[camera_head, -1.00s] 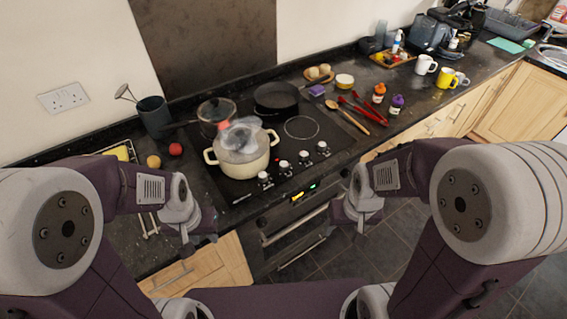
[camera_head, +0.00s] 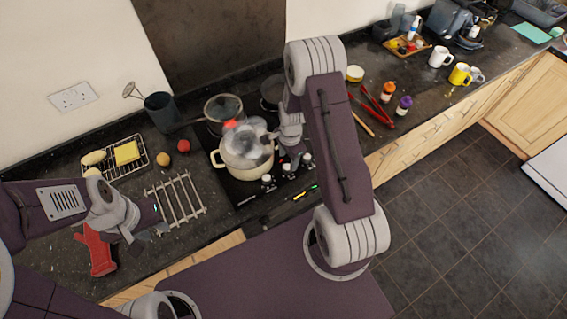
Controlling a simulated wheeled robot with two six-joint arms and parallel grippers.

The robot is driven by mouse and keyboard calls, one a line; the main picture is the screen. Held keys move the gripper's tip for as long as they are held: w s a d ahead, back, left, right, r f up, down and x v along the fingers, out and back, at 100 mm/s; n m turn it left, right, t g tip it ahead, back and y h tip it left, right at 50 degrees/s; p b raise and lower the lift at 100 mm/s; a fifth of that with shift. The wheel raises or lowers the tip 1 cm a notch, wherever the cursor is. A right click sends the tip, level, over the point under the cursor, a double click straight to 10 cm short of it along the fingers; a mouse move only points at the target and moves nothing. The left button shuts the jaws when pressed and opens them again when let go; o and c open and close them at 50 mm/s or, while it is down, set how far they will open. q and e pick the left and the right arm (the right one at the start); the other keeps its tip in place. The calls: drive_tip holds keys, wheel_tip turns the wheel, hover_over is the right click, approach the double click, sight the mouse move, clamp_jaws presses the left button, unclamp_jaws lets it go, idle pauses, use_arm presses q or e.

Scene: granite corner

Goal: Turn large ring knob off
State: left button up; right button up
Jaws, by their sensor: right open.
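The black hob (camera_head: 235,190) has a row of white and dark knobs along its front edge. Three show: a left knob (camera_head: 267,181), a middle knob (camera_head: 287,168) and a right knob (camera_head: 307,158); any further one is hidden by my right arm. I cannot tell which knob serves the large ring. My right gripper (camera_head: 293,160) is open, above the hob, close to the middle and right knobs; contact cannot be told. My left gripper (camera_head: 152,228) is over the counter by the wire rack, and its jaws are too unclear to read.
A cream pot (camera_head: 230,165) with a glass lid stands on the hob just behind the knobs. A saucepan (camera_head: 223,108) is behind it. A wire rack (camera_head: 180,200) and a red object (camera_head: 97,252) lie on the left counter. Red tongs (camera_head: 378,106) lie right of the hob.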

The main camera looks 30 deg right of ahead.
sight(287, 167)
drive_tip(key=f, duration=0.3)
drive_tip(key=w+f+p, duration=0.1)
drive_tip(key=f, duration=0.2)
drive_tip(key=shift+w+d+f, duration=0.1)
drive_tip(key=shift+w+f, duration=0.1)
drive_tip(key=shift+s+f, duration=0.2)
drive_tip(key=shift+f, duration=0.05)
clamp_jaws()
